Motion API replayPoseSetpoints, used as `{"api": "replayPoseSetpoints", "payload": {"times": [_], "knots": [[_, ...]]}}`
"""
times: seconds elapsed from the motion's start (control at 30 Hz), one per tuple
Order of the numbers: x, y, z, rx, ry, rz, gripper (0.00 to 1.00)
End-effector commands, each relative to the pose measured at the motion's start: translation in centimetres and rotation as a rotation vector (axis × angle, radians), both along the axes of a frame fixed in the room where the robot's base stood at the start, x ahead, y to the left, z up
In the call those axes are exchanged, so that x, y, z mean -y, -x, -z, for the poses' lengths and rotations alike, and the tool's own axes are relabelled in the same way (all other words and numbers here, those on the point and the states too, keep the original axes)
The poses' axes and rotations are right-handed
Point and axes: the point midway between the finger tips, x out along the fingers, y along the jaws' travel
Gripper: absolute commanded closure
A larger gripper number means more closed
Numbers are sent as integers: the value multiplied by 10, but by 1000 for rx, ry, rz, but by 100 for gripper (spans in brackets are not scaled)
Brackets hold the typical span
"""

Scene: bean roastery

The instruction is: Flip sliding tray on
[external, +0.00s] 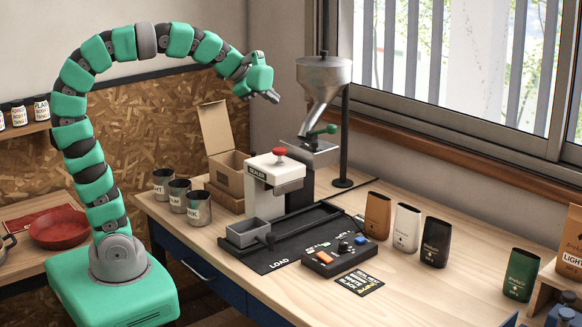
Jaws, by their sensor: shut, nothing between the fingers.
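The sliding tray (254,232), a small open grey bin, sits at the front left end of a black track (305,232) on the table, near the word LOAD. A dark control box (338,257) stands in front of the track, with an orange rocker switch (324,257), smaller switches and a blue knob (360,240). I cannot tell the switch positions from here. My gripper (272,96) is shut and empty, high above the table at the back, left of the metal hopper and well away from the tray and the control box.
A white sealer (275,172) with a red knob stands over the track. Several pouches, including a brown one (377,214), stand right. Metal cups (199,207) and a cardboard box (228,172) stand left.

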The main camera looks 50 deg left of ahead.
Motion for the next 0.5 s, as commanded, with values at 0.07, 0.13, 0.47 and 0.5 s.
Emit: {"api": "replayPoseSetpoints", "payload": {"times": [0.07,0.13,0.47,0.5], "knots": [[20,12,36,-49,-130,144,100],[34,24,64,-82,-245,276,100],[80,97,182,-208,-752,971,100],[82,106,194,-219,-806,1055,100]]}}
